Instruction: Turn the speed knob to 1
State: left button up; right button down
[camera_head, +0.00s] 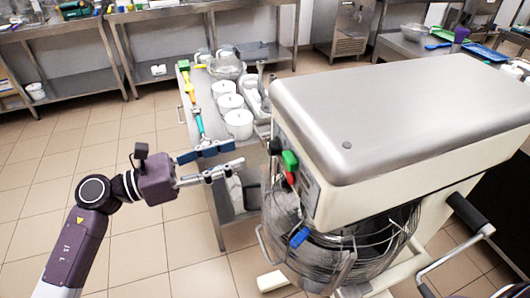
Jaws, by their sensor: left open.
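The large cream mixer (400,165) with a steel top stands at the right. A black knob (275,146), which looks like the speed knob, sticks out from its left-front edge; its dial marks are not readable. A green button (290,159) and a red button (291,178) sit just below it on the panel. My left gripper (238,153) is open and empty, its fingers pointing right toward the black knob. The fingertips look a short way left of the knob, with no visible contact. My right gripper is not in view.
A steel table (188,112) behind my gripper holds white pots (239,124), a steel bowl (226,66) and utensils. Tiled floor (135,205) is open at left.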

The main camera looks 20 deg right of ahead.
aim_at(268, 149)
pick_arm(q)
jog(key=shift+m+g+y, duration=0.3)
jog(key=shift+m, duration=0.5)
jog(key=d+p, duration=0.1)
jog(key=d, duration=0.1)
jog(key=d+p, duration=0.1)
jog(key=d, duration=0.2)
jog(key=s+d+p, duration=0.1)
jog(key=d, duration=0.1)
jog(key=shift+d+r, duration=0.25)
jog(key=shift+r, duration=0.05)
jog(key=shift+d+f, duration=0.1)
jog(key=shift+d, duration=0.2)
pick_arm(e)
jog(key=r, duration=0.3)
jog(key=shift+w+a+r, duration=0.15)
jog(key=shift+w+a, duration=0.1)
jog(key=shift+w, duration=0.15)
pick_arm(q)
jog(key=shift+c, duration=0.5)
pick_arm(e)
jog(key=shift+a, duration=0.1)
pick_arm(q)
jog(key=shift+a, duration=0.1)
jog(key=c, duration=1.1)
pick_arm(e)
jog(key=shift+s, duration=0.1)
